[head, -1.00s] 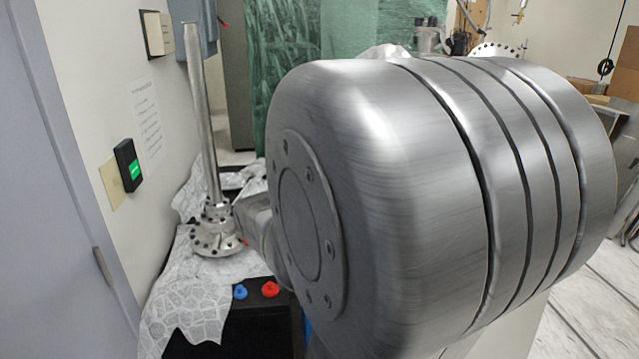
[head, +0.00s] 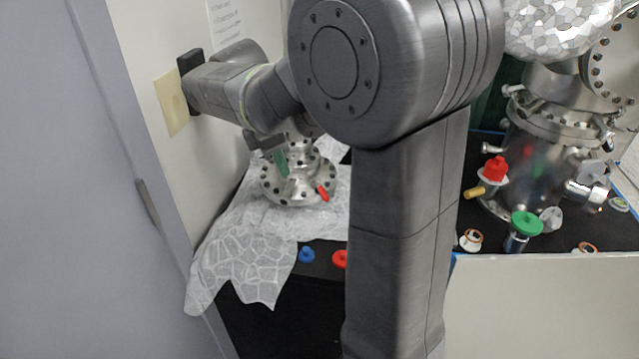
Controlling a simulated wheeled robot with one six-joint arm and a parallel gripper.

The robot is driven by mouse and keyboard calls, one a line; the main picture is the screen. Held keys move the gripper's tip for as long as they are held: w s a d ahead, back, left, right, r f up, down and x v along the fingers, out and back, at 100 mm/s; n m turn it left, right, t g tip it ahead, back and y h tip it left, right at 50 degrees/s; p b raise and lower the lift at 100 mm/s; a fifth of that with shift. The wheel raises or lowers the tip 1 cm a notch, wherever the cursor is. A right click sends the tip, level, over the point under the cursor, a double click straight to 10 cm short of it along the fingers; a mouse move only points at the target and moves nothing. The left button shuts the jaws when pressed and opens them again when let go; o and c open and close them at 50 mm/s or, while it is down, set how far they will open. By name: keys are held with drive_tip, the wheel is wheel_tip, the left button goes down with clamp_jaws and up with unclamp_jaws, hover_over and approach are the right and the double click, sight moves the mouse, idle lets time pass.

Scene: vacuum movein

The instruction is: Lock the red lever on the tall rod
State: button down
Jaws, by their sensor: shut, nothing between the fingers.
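The red lever (head: 322,193) sticks out from the front right of the bolted steel flange base (head: 270,188). The tall rod that rises from this base is hidden behind my arm. My gripper (head: 270,148) is small and dark grey in the head view, shut and empty. It hangs under my wrist, above and left of the red lever and apart from it. A green piece (head: 281,164) shows just beneath my gripper, in front of the flange. I cannot tell whether they touch. My arm covers much of the middle of the picture.
A patterned white cloth (head: 245,262) lies under the flange. A blue knob (head: 306,255) and a red knob (head: 340,259) sit in front on the black surface. A steel vessel (head: 555,150) with a green knob (head: 526,224) stands right. The wall is close on the left.

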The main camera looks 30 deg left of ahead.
sight(321, 191)
drive_tip(key=shift+a, duration=0.1)
idle(0.3)
drive_tip(key=b+x, duration=0.1)
drive_tip(key=x, duration=0.9)
drive_tip(key=shift+w+f, duration=0.1)
drive_tip(key=shift+f, duration=0.15)
drive_tip(key=w+d, duration=0.1)
drive_tip(key=w+d+r, duration=0.1)
drive_tip(key=shift+w+d+r+p, duration=0.15)
drive_tip(key=shift+w+d+p, duration=0.2)
drive_tip(key=shift+w, duration=0.05)
